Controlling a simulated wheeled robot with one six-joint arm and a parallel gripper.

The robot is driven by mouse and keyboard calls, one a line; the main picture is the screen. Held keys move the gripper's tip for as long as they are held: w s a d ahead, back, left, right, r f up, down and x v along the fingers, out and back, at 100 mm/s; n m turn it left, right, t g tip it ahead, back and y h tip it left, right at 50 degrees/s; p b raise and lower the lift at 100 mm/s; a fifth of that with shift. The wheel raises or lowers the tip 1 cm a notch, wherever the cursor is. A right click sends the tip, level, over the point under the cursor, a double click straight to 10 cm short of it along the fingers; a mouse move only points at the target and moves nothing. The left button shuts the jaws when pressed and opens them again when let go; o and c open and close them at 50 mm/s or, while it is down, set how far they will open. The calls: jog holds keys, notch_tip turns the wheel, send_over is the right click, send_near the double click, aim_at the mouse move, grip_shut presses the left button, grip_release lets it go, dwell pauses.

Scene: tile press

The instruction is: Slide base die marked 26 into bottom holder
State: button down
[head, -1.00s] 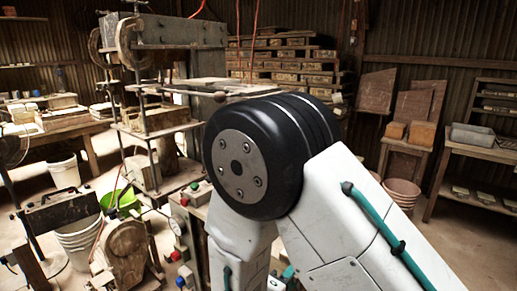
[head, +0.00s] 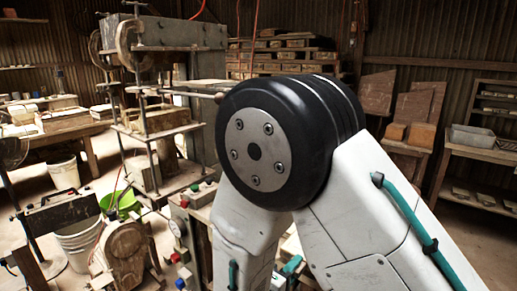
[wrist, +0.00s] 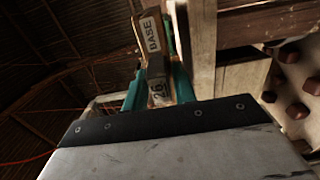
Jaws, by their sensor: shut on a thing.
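In the wrist view a brown die (wrist: 157,66) carries pale labels reading BASE and 26. My gripper (wrist: 158,82), with teal fingers, is shut on this die. The die points away from the wrist, beside a pale upright post and a wooden beam. I cannot tell whether it touches them. The bottom holder cannot be made out in either view. In the head view my own arm hides the work area in front, and the die does not show clearly.
In the wrist view a pale post (wrist: 202,50) and a wooden beam (wrist: 262,26) stand close on the right. Brown knobs (wrist: 289,52) show on a pale surface farther right. In the head view a large press (head: 155,118) stands left, with a white bucket (head: 80,243) nearby.

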jog(key=shift+r, duration=1.2)
jog(key=shift+w, duration=0.1)
